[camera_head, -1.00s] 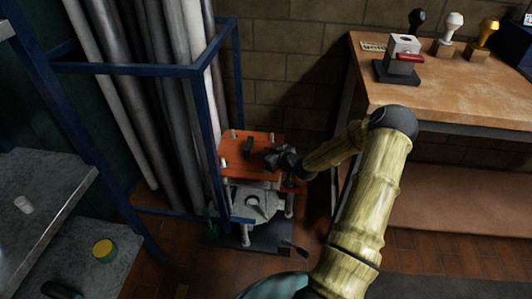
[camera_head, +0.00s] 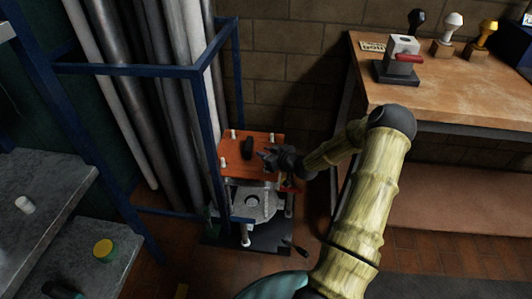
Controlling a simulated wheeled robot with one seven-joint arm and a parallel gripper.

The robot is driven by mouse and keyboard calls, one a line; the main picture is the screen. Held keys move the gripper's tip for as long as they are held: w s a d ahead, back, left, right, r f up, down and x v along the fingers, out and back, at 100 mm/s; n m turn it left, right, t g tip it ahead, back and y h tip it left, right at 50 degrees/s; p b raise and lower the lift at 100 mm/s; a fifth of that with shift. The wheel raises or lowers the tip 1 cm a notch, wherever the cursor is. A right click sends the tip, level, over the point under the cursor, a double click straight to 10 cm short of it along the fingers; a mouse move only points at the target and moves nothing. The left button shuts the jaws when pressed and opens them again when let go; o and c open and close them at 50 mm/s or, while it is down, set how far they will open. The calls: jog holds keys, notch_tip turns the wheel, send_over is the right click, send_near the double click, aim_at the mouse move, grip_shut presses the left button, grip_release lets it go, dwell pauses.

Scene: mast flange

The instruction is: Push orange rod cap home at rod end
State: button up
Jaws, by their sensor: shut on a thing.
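An orange plate (camera_head: 238,165), the only orange part at the rods, sits across the pale upright posts of a metal stand. The tops of several posts show above it. A black knob (camera_head: 247,149) stands on the plate, apart from my gripper. A grey base with a round ring (camera_head: 252,202) lies below, with a gap between it and the plate. My gripper (camera_head: 267,157) is at the plate's right side and shut on it. The exact grip is hidden by the dark fingers. Whether the plate touches any stop is too small to tell.
A blue frame (camera_head: 208,110) holding tall grey pipes stands close on the left. A wooden bench (camera_head: 440,95) with stamps and a small press (camera_head: 398,62) is at the right. Grey shelves (camera_head: 45,200) are at the far left. A brick wall is behind.

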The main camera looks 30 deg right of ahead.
jog(key=shift+f+b, duration=1.35)
jog(key=shift+f, duration=0.85)
jog(key=o, duration=1)
jog(key=shift+o, duration=0.2)
jog(key=p+v, duration=0.5)
jog(key=v, duration=1.2)
jog(key=shift+s, duration=0.2)
